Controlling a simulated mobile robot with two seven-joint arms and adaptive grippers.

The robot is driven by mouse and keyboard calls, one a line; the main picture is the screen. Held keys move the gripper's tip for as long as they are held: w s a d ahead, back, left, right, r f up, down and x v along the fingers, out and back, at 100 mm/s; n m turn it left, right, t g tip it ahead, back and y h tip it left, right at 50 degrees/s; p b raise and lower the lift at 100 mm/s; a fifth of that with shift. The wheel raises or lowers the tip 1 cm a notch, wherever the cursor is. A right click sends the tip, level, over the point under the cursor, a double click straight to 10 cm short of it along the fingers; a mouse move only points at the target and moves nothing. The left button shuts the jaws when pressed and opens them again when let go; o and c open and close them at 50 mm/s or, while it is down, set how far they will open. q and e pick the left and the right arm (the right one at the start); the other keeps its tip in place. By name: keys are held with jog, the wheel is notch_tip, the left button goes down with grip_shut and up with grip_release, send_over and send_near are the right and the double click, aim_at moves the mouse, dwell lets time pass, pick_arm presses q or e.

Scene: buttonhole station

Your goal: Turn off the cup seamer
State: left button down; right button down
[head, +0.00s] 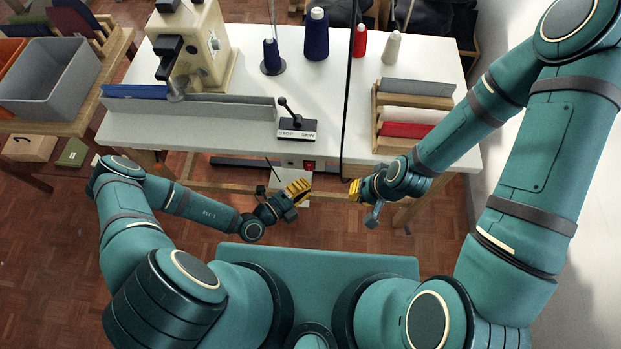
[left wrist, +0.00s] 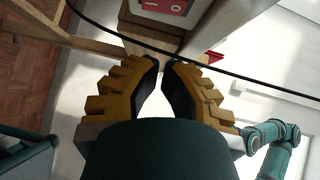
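The cream sewing machine (head: 207,45), the likely cup seamer, stands at the table's back left. A black lever (head: 289,110) rises from a small base with a label reading STOP at left and SEW at right; it leans left, towards STOP. A red switch (head: 309,165) sits under the table's front edge; its red plate (left wrist: 165,5) shows at the top of the left wrist view. My left gripper (head: 303,188) is just below the switch, its empty yellow fingers (left wrist: 164,65) a little apart. My right gripper (head: 354,190) is to its right; its opening is unclear.
A black cable (head: 348,90) hangs over the table's front and crosses in front of my left fingers in the wrist view. Thread cones (head: 316,35) stand at the back. A wooden rack (head: 410,115) is at right, a grey bin (head: 52,78) at left.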

pick_arm(q)
jog(key=v, duration=0.8)
jog(key=shift+a+f, duration=0.2)
jog(key=shift+a, duration=0.1)
jog(key=shift+w, duration=0.1)
jog(key=s+d+r+m+g, duration=0.2)
jog(key=s+m+g, duration=0.3)
jog(key=m+g, duration=0.5)
jog(key=s+d+r+m+g, duration=0.15)
jog(key=s+m+g, duration=0.4)
jog(key=m, duration=0.85)
jog(key=w+a+r+m+t+y, duration=0.1)
jog(key=w+r+m+t+y, duration=0.1)
jog(key=m, duration=0.8)
jog(key=w+a+r+m+t+y, duration=0.1)
jog(key=w+r+m+t+y, duration=0.2)
jog(key=w+m, duration=0.6)
jog(key=r+m+y, duration=0.1)
jog(key=r+y, duration=0.1)
jog(key=y, duration=0.1)
jog(key=shift+a, duration=0.35)
